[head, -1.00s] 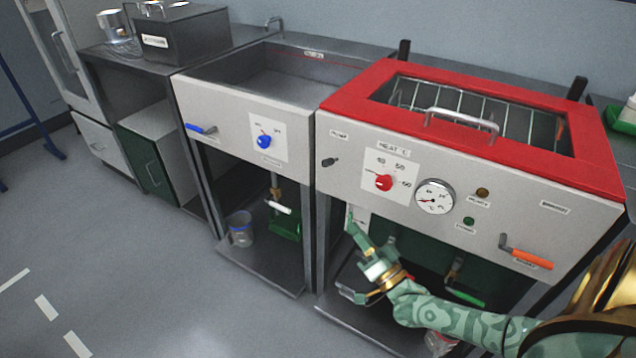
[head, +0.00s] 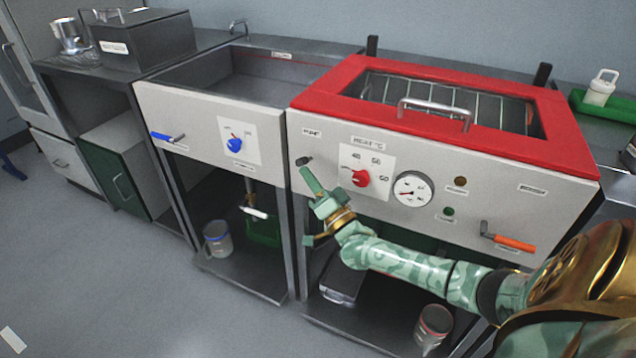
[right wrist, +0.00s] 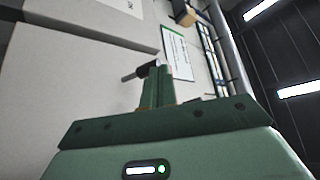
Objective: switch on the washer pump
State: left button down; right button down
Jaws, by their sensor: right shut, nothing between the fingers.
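The washer has a red lid frame (head: 330,88) and a pale front panel (head: 560,208). A small dark pump toggle (head: 303,161) sits at the panel's upper left, under a label that looks like "PUMP" (head: 311,132). My right gripper (head: 308,175) is shut and empty, its fingertips just below the toggle. In the right wrist view the dark toggle (right wrist: 141,72) sticks out beside the tips of my shut fingers (right wrist: 158,85); I cannot tell whether they touch. My left gripper is not in view.
Right of the toggle are a red heat knob (head: 361,178), a round gauge (head: 412,189), two small lamps and an orange-handled lever (head: 514,243). A sink unit with a blue knob (head: 235,144) and blue lever (head: 161,137) stands at left. The floor in front is clear.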

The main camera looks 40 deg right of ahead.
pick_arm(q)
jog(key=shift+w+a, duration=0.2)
pick_arm(e)
jog(key=shift+w+r, duration=0.1)
jog(key=shift+w, duration=0.1)
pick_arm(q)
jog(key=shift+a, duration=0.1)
